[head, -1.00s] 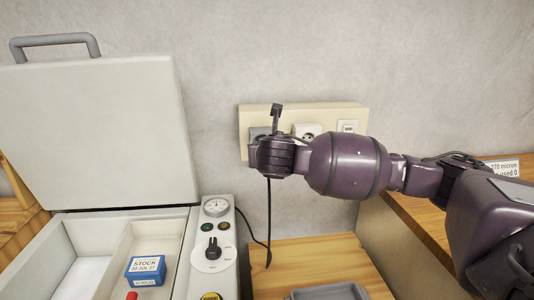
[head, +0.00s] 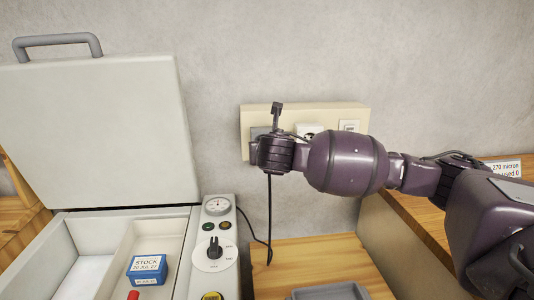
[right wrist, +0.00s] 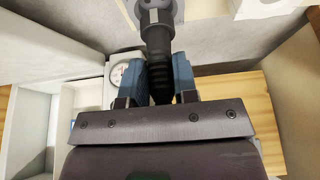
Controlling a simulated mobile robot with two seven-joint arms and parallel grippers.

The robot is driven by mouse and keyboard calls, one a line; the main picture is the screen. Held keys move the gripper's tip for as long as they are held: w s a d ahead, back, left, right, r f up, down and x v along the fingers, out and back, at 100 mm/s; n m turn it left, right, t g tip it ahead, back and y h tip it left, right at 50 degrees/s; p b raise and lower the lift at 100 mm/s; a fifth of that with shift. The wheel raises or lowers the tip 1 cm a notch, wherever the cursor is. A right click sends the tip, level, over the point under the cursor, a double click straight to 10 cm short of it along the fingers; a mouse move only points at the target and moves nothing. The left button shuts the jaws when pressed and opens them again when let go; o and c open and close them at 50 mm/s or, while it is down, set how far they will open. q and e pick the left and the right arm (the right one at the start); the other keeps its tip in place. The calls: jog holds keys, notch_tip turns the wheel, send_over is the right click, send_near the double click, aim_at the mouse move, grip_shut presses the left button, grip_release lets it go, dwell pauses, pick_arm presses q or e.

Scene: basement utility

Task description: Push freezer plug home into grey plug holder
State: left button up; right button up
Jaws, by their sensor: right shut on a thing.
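My right gripper (head: 268,150) is at the wall panel, in front of the grey plug holder (head: 258,132), and covers much of it. In the right wrist view its blue fingers (right wrist: 157,78) are shut on the dark freezer plug (right wrist: 158,38). The plug points away from the gripper, its front end against or just in front of a light grey round face (right wrist: 131,8). I cannot tell how deep it sits. The black cord (head: 270,215) hangs below the gripper and curves toward the freezer. My left gripper is not in view.
The open chest freezer (head: 100,130) stands left, with a blue stock box (head: 147,270) inside and a control panel (head: 217,238) on its edge. A white socket (head: 308,130) and a switch (head: 349,126) sit right of the holder. A grey tray (head: 330,291) lies on the wooden surface below.

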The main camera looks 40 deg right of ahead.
jog(key=shift+w+d, duration=0.45)
jog(key=shift+w, duration=0.35)
jog(key=shift+w+d, duration=0.3)
jog(key=shift+w, duration=0.25)
jog(key=o, duration=1)
